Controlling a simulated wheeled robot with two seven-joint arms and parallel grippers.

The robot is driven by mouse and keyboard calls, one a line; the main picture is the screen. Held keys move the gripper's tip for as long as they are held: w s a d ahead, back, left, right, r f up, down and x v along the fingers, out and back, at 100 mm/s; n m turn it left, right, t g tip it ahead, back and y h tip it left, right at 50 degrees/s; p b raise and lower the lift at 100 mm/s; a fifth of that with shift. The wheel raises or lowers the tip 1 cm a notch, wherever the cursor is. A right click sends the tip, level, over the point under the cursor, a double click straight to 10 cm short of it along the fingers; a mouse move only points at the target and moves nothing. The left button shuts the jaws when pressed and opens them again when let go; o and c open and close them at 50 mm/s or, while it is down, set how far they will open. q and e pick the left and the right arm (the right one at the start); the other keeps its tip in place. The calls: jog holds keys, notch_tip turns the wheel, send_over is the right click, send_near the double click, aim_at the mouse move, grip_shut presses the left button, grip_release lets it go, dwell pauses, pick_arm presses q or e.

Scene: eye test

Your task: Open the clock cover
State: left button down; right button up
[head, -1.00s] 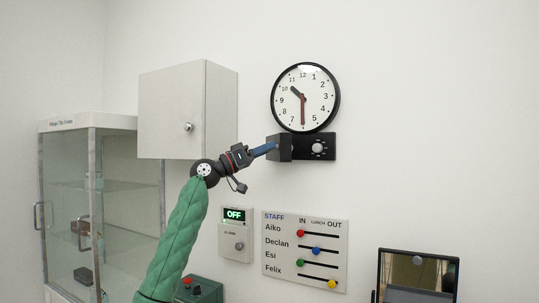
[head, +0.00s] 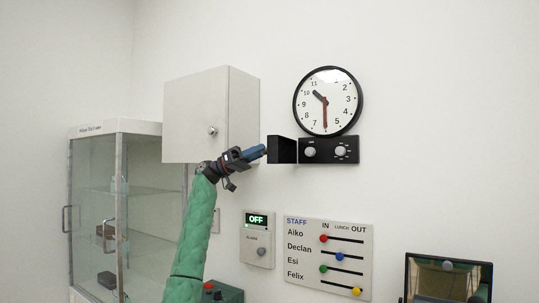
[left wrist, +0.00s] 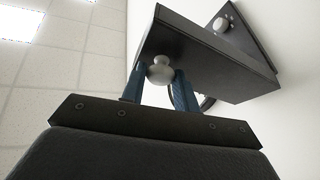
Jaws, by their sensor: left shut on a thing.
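The round wall clock (head: 328,101) has a black rim and white face. Beneath it is a black panel (head: 347,159) with two pale knobs, a left one (head: 310,152) and a right one (head: 341,151). The black cover (head: 283,149) is swung out from the panel's left end, so both knobs show. In the left wrist view the cover (left wrist: 205,62) carries a small round pale knob (left wrist: 160,71) between my blue fingers. My left gripper (head: 262,152) is shut on this cover knob, left of the panel. My right gripper is not in view.
A white wall cabinet (head: 196,118) hangs close behind my left gripper. A glass case (head: 95,195) stands at the left. Below are an alarm box (head: 258,253), a staff board (head: 327,279) and a dark-framed screen (head: 449,263). The wall right of the clock is clear.

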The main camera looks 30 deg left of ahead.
pick_arm(q)
jog(key=shift+w+a+r+m+g+h, duration=0.1)
jog(key=shift+w+a+m+g+h, duration=0.1)
jog(key=shift+a+m+g, duration=0.5)
jog(key=shift+w+a+m+g+h, duration=0.2)
jog(key=shift+a+m+g, duration=0.1)
jog(key=shift+a+g, duration=0.7)
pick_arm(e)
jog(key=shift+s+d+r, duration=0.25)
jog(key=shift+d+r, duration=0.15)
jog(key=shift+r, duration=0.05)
pick_arm(q)
jog(key=shift+d, duration=0.1)
jog(key=c, duration=1.1)
grip_release()
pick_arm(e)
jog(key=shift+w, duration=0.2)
pick_arm(q)
jog(key=shift+o, duration=0.2)
jog(key=shift+d, duration=0.15)
